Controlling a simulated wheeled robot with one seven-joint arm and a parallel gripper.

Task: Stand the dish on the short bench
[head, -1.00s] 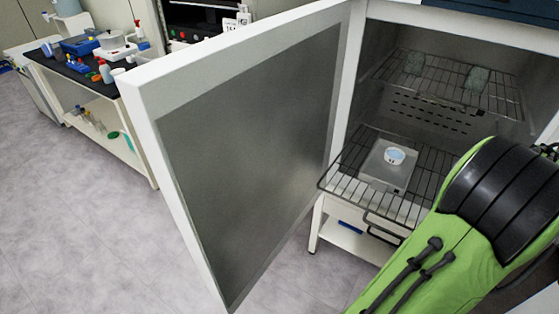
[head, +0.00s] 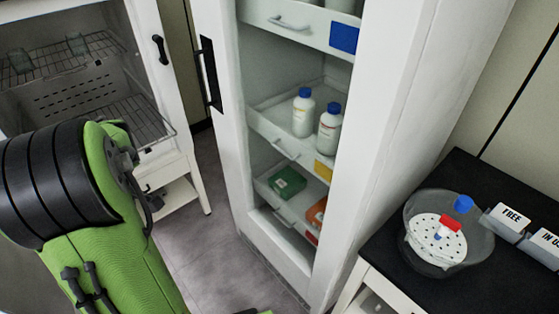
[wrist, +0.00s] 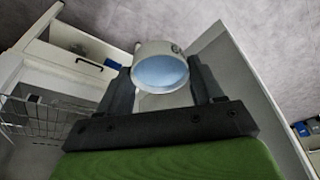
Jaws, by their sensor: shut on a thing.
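The dish (wrist: 160,72), a small round white cup with a light-blue inside, is held between the two dark fingers of my gripper (wrist: 162,88) in the wrist view. It is tilted in that view. My gripper is shut on it. In the head view my green arm hides the gripper and the dish. A black-topped bench (head: 385,225) stands at the lower right of the head view. I cannot tell from this view alone whether it is the short bench.
On that bench stand a glass desiccator (head: 478,250) and signs reading FREE (head: 508,216) and IN USE (head: 545,243). An open cabinet (head: 385,120) with bottles stands in the middle. The open dryer's wire rack (head: 142,122) is at left. Bare floor (head: 205,200) shows between them.

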